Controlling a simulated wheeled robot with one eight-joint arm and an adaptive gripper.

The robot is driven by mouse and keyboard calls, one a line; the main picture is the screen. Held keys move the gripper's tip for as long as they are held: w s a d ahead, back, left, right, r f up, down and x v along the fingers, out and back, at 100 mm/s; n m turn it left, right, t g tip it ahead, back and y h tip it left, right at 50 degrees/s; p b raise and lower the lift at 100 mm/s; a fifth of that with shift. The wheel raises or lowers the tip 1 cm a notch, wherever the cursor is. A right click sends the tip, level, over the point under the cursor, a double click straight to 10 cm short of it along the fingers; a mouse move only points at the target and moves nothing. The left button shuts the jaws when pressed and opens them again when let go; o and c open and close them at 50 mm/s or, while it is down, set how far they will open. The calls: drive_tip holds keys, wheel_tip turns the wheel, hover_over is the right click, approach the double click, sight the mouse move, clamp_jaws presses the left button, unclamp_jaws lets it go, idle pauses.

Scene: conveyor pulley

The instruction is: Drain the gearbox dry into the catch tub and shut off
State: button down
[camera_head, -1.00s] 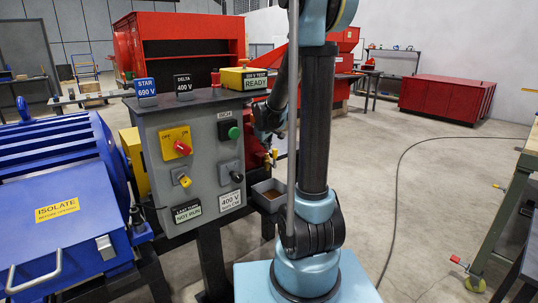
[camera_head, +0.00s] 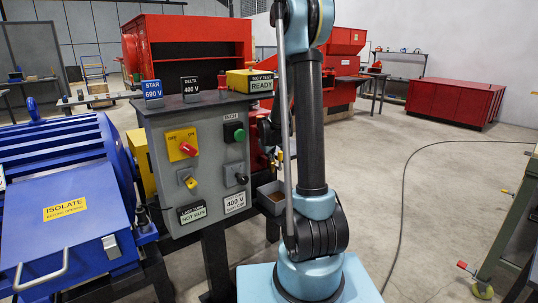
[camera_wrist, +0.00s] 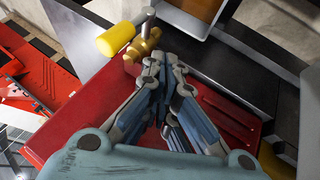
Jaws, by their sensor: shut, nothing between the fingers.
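The red gearbox (camera_wrist: 90,110) fills the middle of the wrist view. A brass drain valve (camera_wrist: 143,48) with a yellow handle grip (camera_wrist: 116,39) sits at its edge, the grip pointing left.
The grey control box (camera_head: 205,165) with switches and signs stands left of my arm. A blue machine (camera_head: 70,205) marked ISOLATE is at far left. A green-framed bench (camera_head: 510,225) stands at the right. A cable (camera_head: 402,215) crosses the otherwise clear floor.

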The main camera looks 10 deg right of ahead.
drive_tip(key=shift+w+d+f, duration=0.35)
drive_tip(key=shift+w+d, duration=0.5)
drive_tip(key=shift+w, duration=0.05)
drive_tip(key=shift+w+d+f, duration=0.3)
drive_tip(key=shift+w+d, duration=0.5)
drive_tip(key=shift+w, duration=0.1)
drive_tip(key=shift+a, duration=0.1)
